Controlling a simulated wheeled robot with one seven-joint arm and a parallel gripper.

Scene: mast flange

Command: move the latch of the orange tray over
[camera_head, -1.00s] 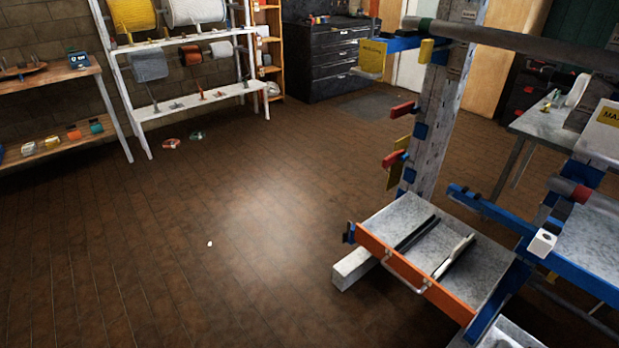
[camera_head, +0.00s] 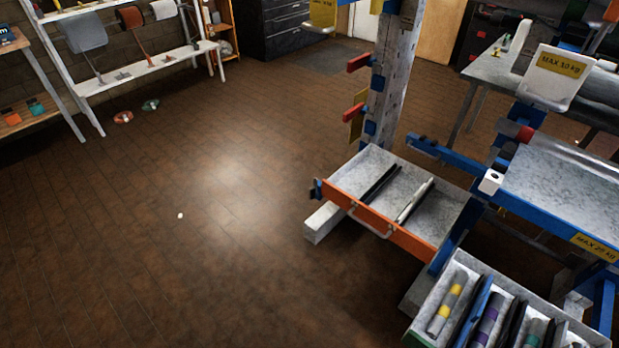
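The orange tray (camera_head: 335,193) is a grey metal tray with an orange front edge and a pale wire handle (camera_head: 370,222) on that front. It sits low on the mast (camera_head: 390,90), right of the picture's middle. A small dark blue piece (camera_head: 317,188) sits at the left end of the orange edge; it may be the latch, but I cannot tell how it is set. Two bars lie in the tray, one black (camera_head: 380,183) and one pale (camera_head: 414,200). My gripper is not in view.
A grey bin with striped rods (camera_head: 447,300) is at the bottom right. Blue arms and a shelf marked MAX 25 KG (camera_head: 560,190) stand right of the tray. A white block (camera_head: 323,221) juts out below the tray. The wooden floor (camera_head: 200,240) to the left is mostly clear.

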